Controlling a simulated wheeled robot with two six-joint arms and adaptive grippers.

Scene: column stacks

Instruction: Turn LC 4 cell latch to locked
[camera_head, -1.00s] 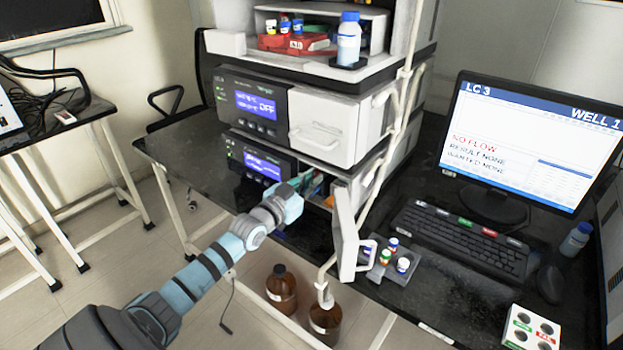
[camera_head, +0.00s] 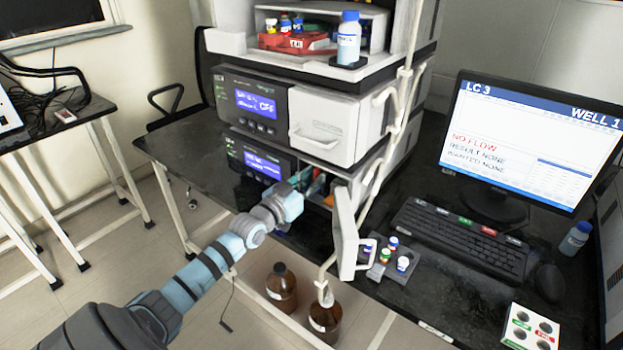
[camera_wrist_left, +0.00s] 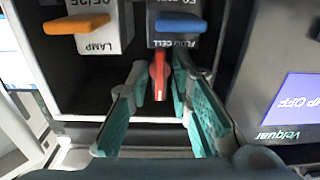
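In the left wrist view a red lever (camera_wrist_left: 158,75) hangs just below the block labelled FLOW CELL (camera_wrist_left: 180,35), pointing down in the picture. It looks like the cell latch, though no latch marking is readable. My left gripper (camera_wrist_left: 159,92) is open, its teal fingers on either side of the red lever with gaps showing. In the head view my left gripper (camera_head: 310,187) reaches into the open front of the lower instrument (camera_head: 262,160), and its tips are largely hidden. My right gripper is not in view.
An orange lever (camera_wrist_left: 77,25) on the LAMP block and a blue lever (camera_wrist_left: 180,23) are close by. The open white door (camera_head: 345,235) stands right of my left gripper. Capped vials (camera_head: 393,243) and a keyboard (camera_head: 460,238) lie further right. Brown bottles (camera_head: 281,288) stand below.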

